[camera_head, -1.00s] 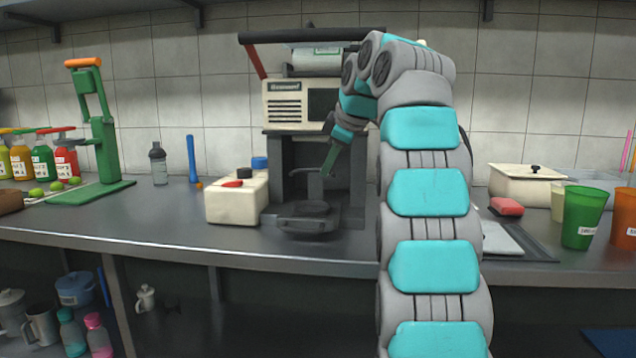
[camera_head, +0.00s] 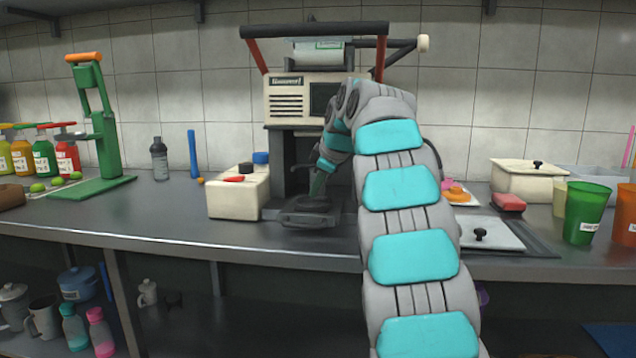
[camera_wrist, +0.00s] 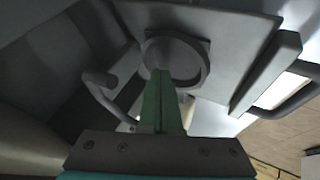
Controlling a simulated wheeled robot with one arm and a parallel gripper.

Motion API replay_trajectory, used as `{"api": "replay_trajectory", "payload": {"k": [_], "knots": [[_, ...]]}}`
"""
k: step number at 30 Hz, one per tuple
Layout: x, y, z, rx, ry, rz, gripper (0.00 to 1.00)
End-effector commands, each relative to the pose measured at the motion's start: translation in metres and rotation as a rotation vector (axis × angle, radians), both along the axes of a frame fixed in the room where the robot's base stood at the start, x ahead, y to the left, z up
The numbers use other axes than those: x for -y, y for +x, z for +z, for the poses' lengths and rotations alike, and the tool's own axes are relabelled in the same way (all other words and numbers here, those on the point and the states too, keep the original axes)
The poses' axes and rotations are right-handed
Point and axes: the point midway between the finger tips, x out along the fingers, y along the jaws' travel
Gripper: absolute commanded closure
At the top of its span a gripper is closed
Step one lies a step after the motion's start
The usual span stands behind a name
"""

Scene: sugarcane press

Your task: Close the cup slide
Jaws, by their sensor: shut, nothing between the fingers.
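The cup slide (camera_head: 308,218) is a dark tray with a round holder and a front handle. It sticks out at the foot of the cream and grey press (camera_head: 292,98), over the counter. My gripper (camera_head: 318,190) points down at the slide's round holder. In the wrist view my gripper (camera_wrist: 163,78) shows its green fingers together, with nothing between them. Their tips overlap the near rim of the round holder (camera_wrist: 178,58); whether they touch it I cannot tell. The slide's handle (camera_wrist: 290,100) lies to the right in the wrist view. No cup shows in the holder.
A cream box (camera_head: 238,196) with a red and a blue knob stands just left of the slide. A grey bent bar (camera_wrist: 105,85) is left of the fingers. A flat lidded tray (camera_head: 490,234) and a cream pot (camera_head: 528,181) are on the right.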

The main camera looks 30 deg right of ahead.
Motion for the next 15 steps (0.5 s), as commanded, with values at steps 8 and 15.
{"api": "replay_trajectory", "payload": {"k": [8,15], "knots": [[0.009,0.014,0.002,0.0,-0.001,0.002,1.0],[0.016,0.025,0.001,0.0,-0.001,0.001,1.0]]}}
